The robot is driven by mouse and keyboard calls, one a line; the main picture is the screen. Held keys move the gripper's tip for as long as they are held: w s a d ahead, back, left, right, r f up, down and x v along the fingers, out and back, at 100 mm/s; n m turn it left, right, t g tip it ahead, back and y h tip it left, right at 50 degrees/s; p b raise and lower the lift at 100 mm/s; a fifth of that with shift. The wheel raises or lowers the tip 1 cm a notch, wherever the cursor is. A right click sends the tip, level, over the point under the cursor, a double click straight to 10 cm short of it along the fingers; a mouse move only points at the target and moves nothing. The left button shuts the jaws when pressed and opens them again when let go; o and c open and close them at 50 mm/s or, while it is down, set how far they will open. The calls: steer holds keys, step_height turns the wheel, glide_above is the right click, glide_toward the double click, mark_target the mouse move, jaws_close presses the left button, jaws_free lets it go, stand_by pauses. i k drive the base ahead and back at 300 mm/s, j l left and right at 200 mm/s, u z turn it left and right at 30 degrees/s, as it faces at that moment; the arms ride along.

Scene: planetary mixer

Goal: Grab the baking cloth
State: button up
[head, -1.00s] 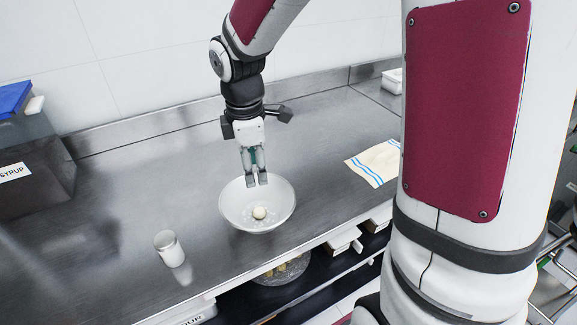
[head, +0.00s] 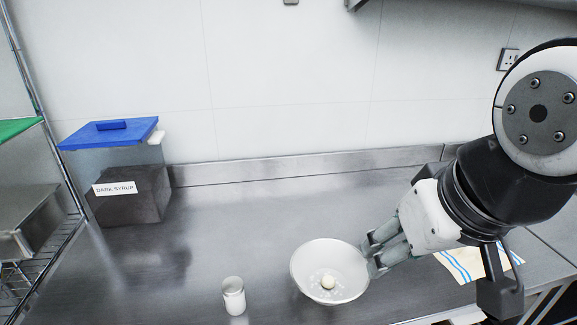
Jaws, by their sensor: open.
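The baking cloth (head: 465,262) is cream with blue stripes and lies flat on the steel counter at the right. My arm and wrist hide part of it in the head view. My gripper (head: 374,258) is open and empty, its fingers pointing left beside the right rim of the white bowl. The gripper is left of the cloth and apart from it. I cannot tell whether the fingertips touch the bowl.
The white bowl (head: 307,278) holds a small pale ball (head: 327,283). A white cup (head: 233,296) stands to its left. A dark syrup container (head: 133,200) with a blue lid is at the back left. The counter (head: 230,220) between is clear.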

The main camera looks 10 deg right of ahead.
mark_target(465, 263)
steer(key=i+l+z, duration=0.1)
steer(key=l+z, duration=0.3)
steer(key=i+l+z, duration=0.1)
steer(key=l+z, duration=0.25)
steer(key=i+l+z, duration=0.2)
steer(key=l+z, duration=0.2)
steer(key=l, duration=0.1)
